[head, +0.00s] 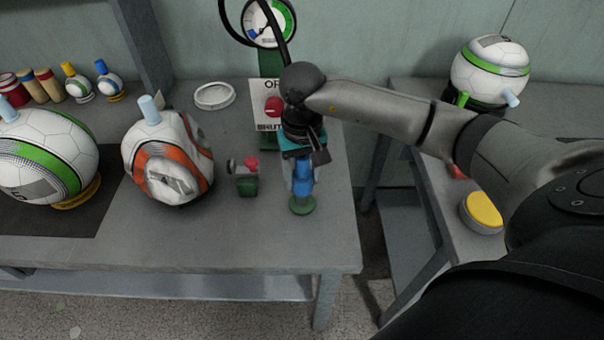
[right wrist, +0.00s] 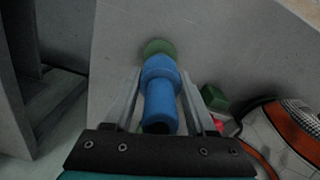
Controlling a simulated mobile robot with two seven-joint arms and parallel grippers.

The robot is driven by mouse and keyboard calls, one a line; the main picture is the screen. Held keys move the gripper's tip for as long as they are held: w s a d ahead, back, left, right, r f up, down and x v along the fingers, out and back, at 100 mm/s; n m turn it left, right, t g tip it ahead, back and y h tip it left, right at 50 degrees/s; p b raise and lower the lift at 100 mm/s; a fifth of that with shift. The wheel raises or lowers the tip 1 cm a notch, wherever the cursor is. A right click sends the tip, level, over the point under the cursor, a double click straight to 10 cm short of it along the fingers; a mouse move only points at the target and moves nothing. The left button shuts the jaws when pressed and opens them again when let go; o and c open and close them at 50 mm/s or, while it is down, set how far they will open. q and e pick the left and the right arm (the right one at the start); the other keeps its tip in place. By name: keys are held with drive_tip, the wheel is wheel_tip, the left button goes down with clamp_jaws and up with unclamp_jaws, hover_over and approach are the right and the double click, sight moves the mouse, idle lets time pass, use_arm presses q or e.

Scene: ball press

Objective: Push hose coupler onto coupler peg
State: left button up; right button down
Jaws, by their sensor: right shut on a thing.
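My right gripper (head: 301,180) is shut on the blue hose coupler (head: 303,178), which stands roughly upright near the table's right end. In the right wrist view the coupler (right wrist: 160,95) lies between the two fingers (right wrist: 160,110). The green base of the coupler peg (head: 302,205) shows directly below the coupler, and it also shows past the coupler's far end in the right wrist view (right wrist: 158,46). The peg's upper part is hidden, so I cannot tell how far the coupler sits on it. My left gripper is not in view.
A green block with a red knob (head: 246,178) stands just left of the coupler. A white and orange ball (head: 168,160) with a pale blue plug is farther left. Behind is a gauge (head: 270,22) and a sign with a red knob (head: 273,106). The table's front right is clear.

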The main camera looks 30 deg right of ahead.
sight(303, 191)
drive_tip(key=shift+f+b, duration=0.15)
drive_tip(key=shift+b, duration=0.55)
idle(1.6)
drive_tip(key=shift+f+b, duration=1.8)
drive_tip(key=shift+f, duration=0.1)
drive_tip(key=shift+d+f+b, duration=0.1)
drive_tip(key=shift+f+b, duration=0.3)
drive_tip(key=shift+f, duration=0.05)
drive_tip(key=shift+c, duration=0.7)
unclamp_jaws()
